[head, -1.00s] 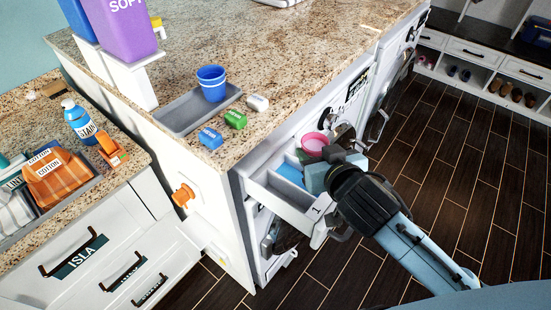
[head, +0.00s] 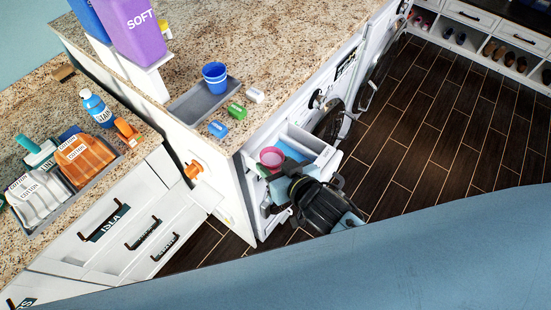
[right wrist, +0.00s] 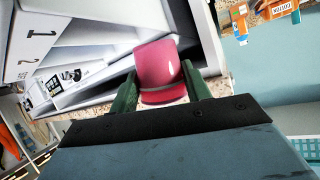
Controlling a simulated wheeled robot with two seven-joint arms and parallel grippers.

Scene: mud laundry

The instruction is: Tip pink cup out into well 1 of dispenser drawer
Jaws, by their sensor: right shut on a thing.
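My right gripper (head: 282,176) is shut on the pink cup (head: 271,157). In the right wrist view the cup (right wrist: 160,68) sits between the two green fingers. In the head view the cup's open top shows, and it looks roughly upright; its exact tilt is unclear. The cup is over or close beside the open white dispenser drawer (head: 318,145), which has a blue area (head: 291,150) inside. My gripper hides part of the drawer. In the right wrist view, numbers 1 and 2 show on the white drawer (right wrist: 75,33). My left gripper is not in view.
On the counter (head: 260,50), a grey tray (head: 190,108) holds a blue cup (head: 214,76). Green (head: 236,111), blue (head: 217,129) and white (head: 256,95) small blocks lie nearby. A purple SOFT container (head: 135,30) stands behind. The dark floor (head: 430,140) at right is open.

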